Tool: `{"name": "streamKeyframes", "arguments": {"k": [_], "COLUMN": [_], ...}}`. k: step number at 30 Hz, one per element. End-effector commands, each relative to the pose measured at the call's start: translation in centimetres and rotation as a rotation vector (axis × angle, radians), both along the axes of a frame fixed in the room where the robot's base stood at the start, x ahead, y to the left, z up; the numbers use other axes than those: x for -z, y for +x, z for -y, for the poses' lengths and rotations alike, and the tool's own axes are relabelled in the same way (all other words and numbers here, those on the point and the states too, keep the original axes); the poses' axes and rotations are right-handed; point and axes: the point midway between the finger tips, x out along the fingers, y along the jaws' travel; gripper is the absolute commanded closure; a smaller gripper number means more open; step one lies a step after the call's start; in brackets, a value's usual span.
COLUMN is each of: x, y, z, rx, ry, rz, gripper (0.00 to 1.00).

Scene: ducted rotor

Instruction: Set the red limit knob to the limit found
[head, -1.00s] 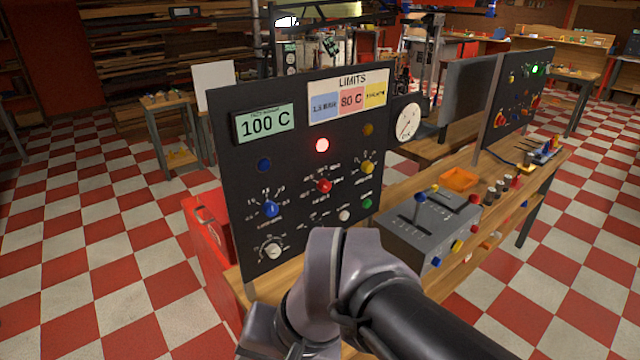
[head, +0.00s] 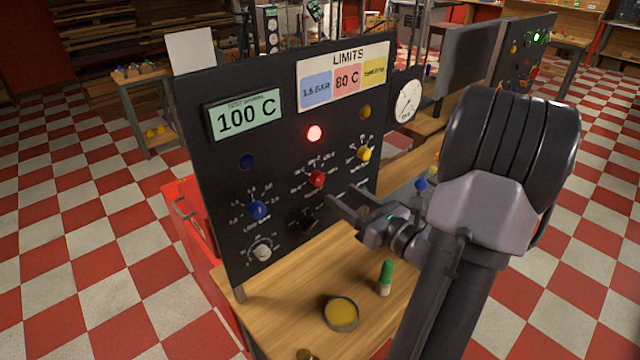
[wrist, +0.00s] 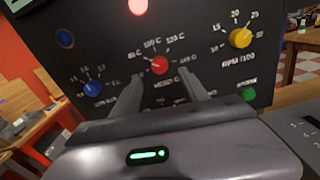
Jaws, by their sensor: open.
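The red limit knob (head: 317,179) sits on the dark panel (head: 205,165), with printed temperature marks around it. In the wrist view the red knob (wrist: 160,65) lies ahead of and between my fingers; its exact pointer setting is too small to tell. My gripper (head: 341,203) is open and empty, just below and in front of the knob, apart from it. It also shows in the wrist view (wrist: 163,88). The limits card (head: 345,78) has a red patch reading 80 C. The green display (head: 243,116) reads 100 C. A red lamp (head: 314,133) is lit above the knob.
The blue knob (head: 257,209) is left of the red one, the yellow knob (head: 363,153) right. A white knob (head: 262,251) is lower left. A green-topped item (head: 386,278) and a round yellow dish (head: 341,313) stand on the wooden bench (head: 285,300).

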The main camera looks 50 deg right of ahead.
Motion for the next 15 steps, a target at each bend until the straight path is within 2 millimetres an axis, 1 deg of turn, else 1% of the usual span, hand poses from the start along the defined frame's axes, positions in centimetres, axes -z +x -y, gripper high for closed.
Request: {"name": "streamKeyframes", "arguments": {"k": [1, 3, 6, 10, 15], "x": [0.1, 0.1, 0.1, 0.0, 0.0], "y": [1.5, 3.3, 5.4, 6.9, 7.6], "z": [0.0, 0.2, 0.4, 0.7, 0.8], "rx": [-0.006, -0.006, -0.004, -0.003, 0.0], "ry": [0.0, -0.001, 0.0, 0.0, 0.0], "rz": [0.001, 0.001, 0.0, 0.0, -0.001], "gripper": [0.48, 0.48, 0.48, 0.48, 0.48]}}
